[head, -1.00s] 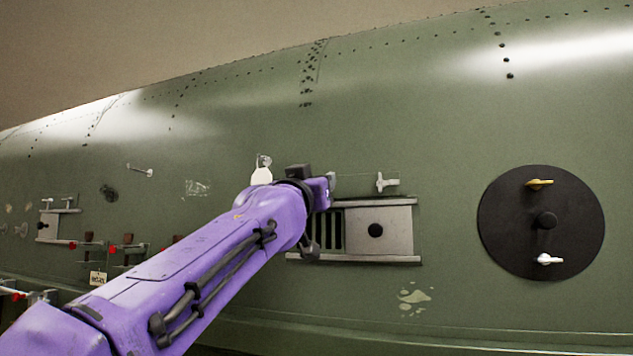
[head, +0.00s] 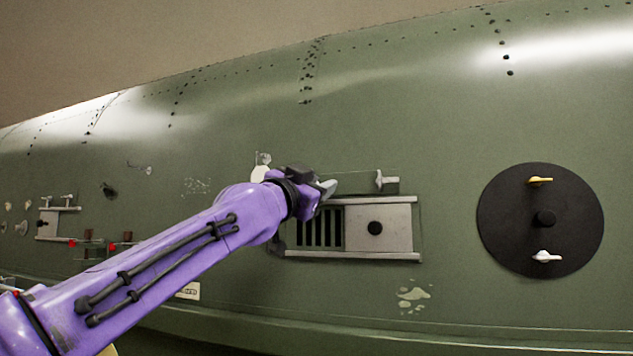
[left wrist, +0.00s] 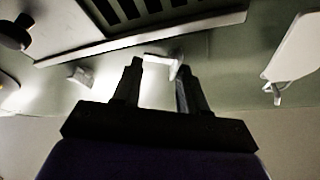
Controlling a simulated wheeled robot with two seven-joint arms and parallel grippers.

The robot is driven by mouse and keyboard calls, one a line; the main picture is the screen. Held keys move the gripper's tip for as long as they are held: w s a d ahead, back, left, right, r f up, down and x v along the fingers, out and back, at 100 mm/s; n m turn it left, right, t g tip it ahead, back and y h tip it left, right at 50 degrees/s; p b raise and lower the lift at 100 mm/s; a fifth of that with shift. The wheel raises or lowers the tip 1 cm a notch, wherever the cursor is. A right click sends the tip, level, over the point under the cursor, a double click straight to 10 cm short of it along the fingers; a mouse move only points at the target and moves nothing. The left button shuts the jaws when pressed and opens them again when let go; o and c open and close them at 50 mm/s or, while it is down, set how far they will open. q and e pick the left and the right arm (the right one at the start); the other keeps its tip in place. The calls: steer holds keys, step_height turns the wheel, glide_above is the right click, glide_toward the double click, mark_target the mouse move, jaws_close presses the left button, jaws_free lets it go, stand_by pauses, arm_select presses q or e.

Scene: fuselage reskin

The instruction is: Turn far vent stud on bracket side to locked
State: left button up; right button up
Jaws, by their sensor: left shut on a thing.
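The vent (head: 412,228) is a pale framed panel with a dark slotted grille and a round black knob. Two pale wing-shaped studs sit along its upper edge. My left gripper (head: 322,188) is at the left stud (head: 328,189), above the grille. In the left wrist view the left gripper (left wrist: 159,67) has its two dark fingers on either side of this stud (left wrist: 162,63), shut on it. The stud's wing lies slanted in the head view. The right stud (head: 381,181) stands free; it also shows in the left wrist view (left wrist: 80,76). My right gripper is not in view.
A white rounded plate (head: 260,172) is just left of my gripper; it also shows in the left wrist view (left wrist: 296,48). A black round cover (head: 510,235) with yellow and white wing studs is at the right. Another small panel (head: 48,226) is far left.

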arm_select(q)
steer(key=shift+m+g+h, duration=0.3)
steer(key=shift+m, duration=0.5)
steer(key=o, duration=1.1)
steer(key=shift+c, duration=0.2)
steer(key=shift+f, duration=0.1)
steer(key=b+v, duration=0.8)
steer(key=v, duration=0.2)
steer(key=shift+s+a+b, duration=0.2)
steer(key=shift+s+b, duration=0.05)
steer(key=shift+b, duration=0.05)
steer(key=shift+w+d, duration=0.1)
steer(key=shift+c, duration=0.4)
